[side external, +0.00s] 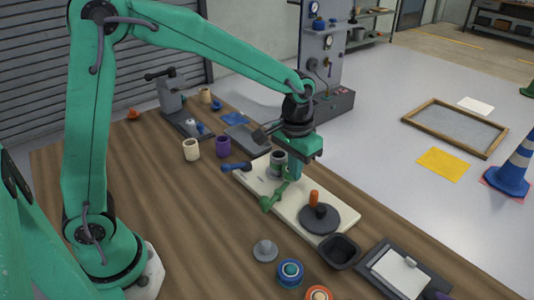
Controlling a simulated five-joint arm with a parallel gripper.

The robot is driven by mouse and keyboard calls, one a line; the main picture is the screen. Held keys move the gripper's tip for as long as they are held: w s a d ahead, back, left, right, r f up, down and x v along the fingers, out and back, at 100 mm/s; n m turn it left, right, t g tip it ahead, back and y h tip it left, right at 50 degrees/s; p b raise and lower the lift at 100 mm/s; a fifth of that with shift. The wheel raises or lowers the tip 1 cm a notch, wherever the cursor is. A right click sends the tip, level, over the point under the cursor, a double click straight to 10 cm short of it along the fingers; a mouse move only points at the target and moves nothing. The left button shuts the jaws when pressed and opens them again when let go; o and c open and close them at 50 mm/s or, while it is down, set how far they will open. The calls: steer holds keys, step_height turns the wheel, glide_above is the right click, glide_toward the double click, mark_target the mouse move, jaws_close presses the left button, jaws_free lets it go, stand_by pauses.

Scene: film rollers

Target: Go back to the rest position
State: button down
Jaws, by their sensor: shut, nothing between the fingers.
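My gripper (296,172) is shut and empty, pointing down over the cream base plate (258,186) in the side external view. A grey cylinder (278,160) stands on the plate just left of the fingers. A blue-handled part (236,166) lies at the plate's left edge. A green crank-like part (274,194) sits just below and left of the fingers; whether they touch it I cannot tell. A dark grey disc (322,220) with an upright orange handle (314,198) rests at the plate's near right end. My arm reaches across the table from the left.
A dark open bin (338,252) stands by the plate's near end. A clipboard (398,272), a grey knobbed disc (265,251) and a blue roller (290,272) lie in front. Cream (191,150) and purple (223,146) cylinders stand behind. The left-centre wooden tabletop (180,215) is clear.

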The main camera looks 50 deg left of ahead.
steer(key=s+a+r+t, duration=0.2)
steer(key=s+a+r, duration=0.2)
steer(key=s, duration=0.5)
steer(key=s+a+r+t, duration=0.3)
steer(key=s+a+r, duration=0.2)
steer(key=s, duration=0.5)
steer(key=shift+a+r, duration=0.15)
steer(key=shift+r, duration=0.5)
